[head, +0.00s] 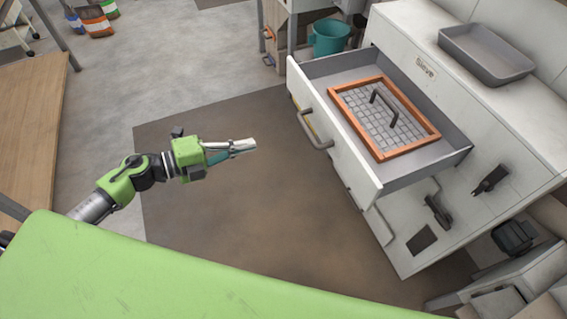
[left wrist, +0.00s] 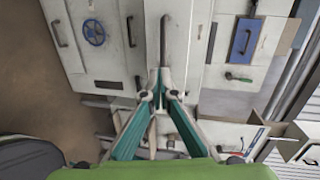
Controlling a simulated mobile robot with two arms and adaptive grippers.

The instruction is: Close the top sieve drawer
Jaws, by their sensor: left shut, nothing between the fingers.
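The top sieve drawer (head: 337,157) of the white cabinet is pulled out in the head view. An orange-framed sieve (head: 383,117) with a dark handle lies in it. A grey bar handle (head: 313,129) is on the drawer's front. My left gripper (head: 252,146) is shut and empty, to the left of the drawer front and apart from it, pointing toward it. In the left wrist view the gripper (left wrist: 160,78) shows with its fingertips together, in front of white panels and a bar handle (left wrist: 163,38). My right gripper is not in view.
A grey tray (head: 487,54) sits on the cabinet top (head: 425,68). A teal bucket (head: 329,37) stands behind the drawer. A wooden table (head: 35,115) is at the left. The floor between my gripper and the drawer is clear.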

